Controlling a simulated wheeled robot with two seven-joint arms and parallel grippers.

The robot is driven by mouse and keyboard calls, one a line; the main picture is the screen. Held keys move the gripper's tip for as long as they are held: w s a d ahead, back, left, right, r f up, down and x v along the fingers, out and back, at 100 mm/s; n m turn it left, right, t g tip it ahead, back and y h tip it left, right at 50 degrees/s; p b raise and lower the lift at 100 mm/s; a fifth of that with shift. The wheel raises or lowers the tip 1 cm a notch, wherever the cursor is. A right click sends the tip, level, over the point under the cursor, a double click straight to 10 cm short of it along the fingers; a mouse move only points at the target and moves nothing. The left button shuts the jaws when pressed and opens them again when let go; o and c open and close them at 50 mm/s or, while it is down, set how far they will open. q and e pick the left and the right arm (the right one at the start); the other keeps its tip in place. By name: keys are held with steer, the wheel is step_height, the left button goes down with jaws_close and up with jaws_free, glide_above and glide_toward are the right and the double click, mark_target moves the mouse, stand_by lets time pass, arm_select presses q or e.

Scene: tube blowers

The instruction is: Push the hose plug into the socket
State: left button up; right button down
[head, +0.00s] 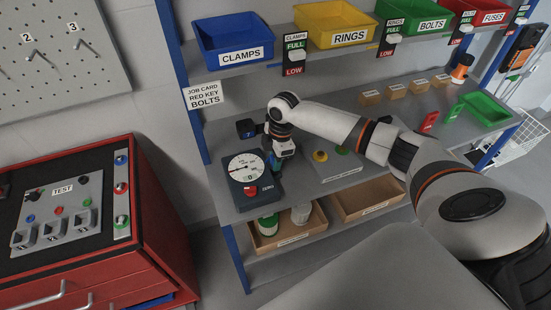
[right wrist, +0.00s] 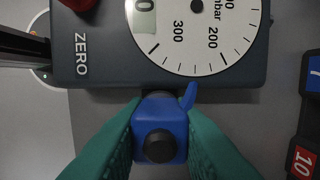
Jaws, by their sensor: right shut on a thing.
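The blue hose plug (right wrist: 148,112), with a round black end, sits between the green fingers of my right gripper (right wrist: 160,118) in the right wrist view. The fingers are shut on its two sides. The plug's front meets the near edge of the gauge box (right wrist: 100,68), with a small dark piece where they meet. The socket is hidden there, so I cannot tell how deep the plug sits. In the head view my right gripper (head: 268,182) is at the right side of the gauge box (head: 236,189). My left gripper is out of view.
The gauge box has a dial and a red ZERO button (head: 251,191). A dark block (head: 245,128) stands behind it. A panel with yellow and green buttons (head: 338,164) is to the right. Open boxes (head: 366,201) sit on the shelf below. A red cabinet (head: 150,215) stands left.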

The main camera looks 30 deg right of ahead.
steer(key=shift+f, duration=0.55)
steer(key=c, duration=1.1)
jaws_free()
steer(key=shift+c, duration=0.2)
step_height(320, 180, up, 12)
steer(key=d+b, duration=0.1)
steer(key=shift+s+d, duration=0.15)
steer(key=shift+d, duration=0.05)
